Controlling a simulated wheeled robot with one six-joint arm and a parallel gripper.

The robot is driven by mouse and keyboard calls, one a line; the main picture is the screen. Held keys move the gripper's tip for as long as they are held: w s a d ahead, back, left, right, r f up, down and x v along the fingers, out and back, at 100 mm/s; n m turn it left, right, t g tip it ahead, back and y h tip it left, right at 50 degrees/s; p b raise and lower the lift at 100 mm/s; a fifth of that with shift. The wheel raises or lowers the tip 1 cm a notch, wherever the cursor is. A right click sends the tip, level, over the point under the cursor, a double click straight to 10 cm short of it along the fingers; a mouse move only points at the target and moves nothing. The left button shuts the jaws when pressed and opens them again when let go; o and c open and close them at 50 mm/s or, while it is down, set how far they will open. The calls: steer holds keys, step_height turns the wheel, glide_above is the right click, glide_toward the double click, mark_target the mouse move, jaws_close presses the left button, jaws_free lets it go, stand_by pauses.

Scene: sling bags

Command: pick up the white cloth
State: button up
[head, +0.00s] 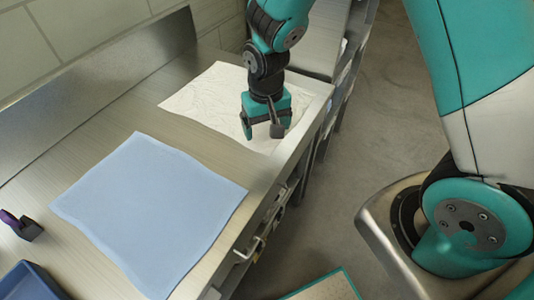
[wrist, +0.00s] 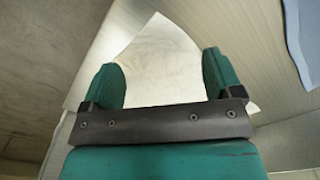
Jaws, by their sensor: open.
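The white cloth (head: 202,100) lies flat on the metal counter at its far end, with slight wrinkles. My gripper (head: 262,134) is over the cloth's right part, near the counter's front edge, and hides some of it. Its teal fingers point down, apart, with nothing between them. In the wrist view the white cloth (wrist: 160,62) shows between and beyond the open fingers of my gripper (wrist: 160,75). I cannot tell how high the fingertips are above the cloth.
A blue cloth (head: 150,212) lies flat on the metal counter (head: 105,133), nearer than the white one. A purple and black object (head: 22,226) and a blue tray (head: 28,284) are at the lower left. A raised metal back panel (head: 100,85) runs along the wall. Drawer handles (head: 250,250) stick out in front.

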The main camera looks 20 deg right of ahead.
step_height(320, 180, down, 7)
steer(key=b, duration=0.4)
steer(key=shift+r, duration=0.1)
steer(key=shift+c, duration=0.4)
jaws_close()
step_height(320, 180, up, 37)
steer(key=p, duration=3.1)
step_height(320, 180, up, 11)
glide_above(266, 150)
